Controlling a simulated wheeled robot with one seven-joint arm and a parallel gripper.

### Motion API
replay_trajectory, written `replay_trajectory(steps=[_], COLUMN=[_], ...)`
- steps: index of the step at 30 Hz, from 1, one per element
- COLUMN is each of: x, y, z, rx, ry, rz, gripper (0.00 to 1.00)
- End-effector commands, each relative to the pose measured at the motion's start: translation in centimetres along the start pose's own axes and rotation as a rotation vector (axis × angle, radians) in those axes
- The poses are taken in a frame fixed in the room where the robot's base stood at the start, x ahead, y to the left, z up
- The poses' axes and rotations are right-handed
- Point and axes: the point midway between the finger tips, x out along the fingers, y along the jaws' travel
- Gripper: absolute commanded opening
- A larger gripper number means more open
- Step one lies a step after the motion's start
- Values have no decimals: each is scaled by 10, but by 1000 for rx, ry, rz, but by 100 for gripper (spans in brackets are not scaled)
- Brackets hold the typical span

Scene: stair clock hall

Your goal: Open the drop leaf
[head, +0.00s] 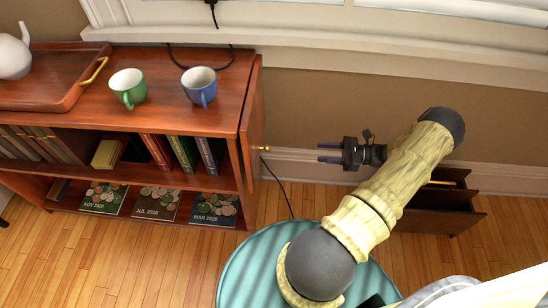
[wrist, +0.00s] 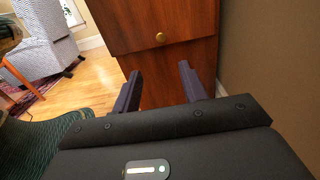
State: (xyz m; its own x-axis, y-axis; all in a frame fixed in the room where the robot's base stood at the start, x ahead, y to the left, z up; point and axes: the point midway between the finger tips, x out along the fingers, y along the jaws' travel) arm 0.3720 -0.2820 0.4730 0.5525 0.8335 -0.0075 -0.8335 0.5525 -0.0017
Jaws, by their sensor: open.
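The drop leaf (head: 253,125) is a reddish wood panel hanging down against the right end of the bookcase. A small brass knob (head: 264,148) sticks out of it. In the wrist view the leaf (wrist: 130,18) faces me, with its knob (wrist: 160,37) near its lower edge. My gripper (head: 322,152) is to the right of the leaf, apart from it, with its fingers pointing left towards it. In the wrist view my gripper (wrist: 159,72) is open and empty, and the knob shows above and between the fingertips.
The bookcase top (head: 160,70) holds a green mug (head: 128,87), a blue mug (head: 199,86) and a tray (head: 68,92). A round teal table (head: 240,265) stands in front. A dark open-topped box (head: 440,210) is by the wall at right. The wall (wrist: 255,60) is close on the right.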

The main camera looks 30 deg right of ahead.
Motion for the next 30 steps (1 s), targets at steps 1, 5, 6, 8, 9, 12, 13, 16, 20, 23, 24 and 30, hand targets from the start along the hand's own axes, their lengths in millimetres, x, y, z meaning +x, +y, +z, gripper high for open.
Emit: replay_trajectory(steps=[1, 5, 6, 8, 9, 12, 13, 16, 20, 23, 24, 30], x=[-2, -3, -3, -3, -2, 0, 1, 9, 28, 44, 52, 87], y=[-1, -1, -1, -1, -1, 0, 0, -1, 0, -1, -1, -1], z=[-3, -1, -1, -1, -1, -1, -1, -2, -2, -2, -2, -2], rx=[1, 2, 2, 2, 2, 2, 2, 2, 3, 3, 3, 4], ry=[-9, -11, -10, -10, -10, -10, -10, -10, -10, -10, -10, -9], rz=[-10, -12, -11, -11, -10, -9, -9, -9, -6, -7, -6, -6], gripper=[43, 43, 43, 43, 43, 43, 43, 43, 43, 43, 43, 43])
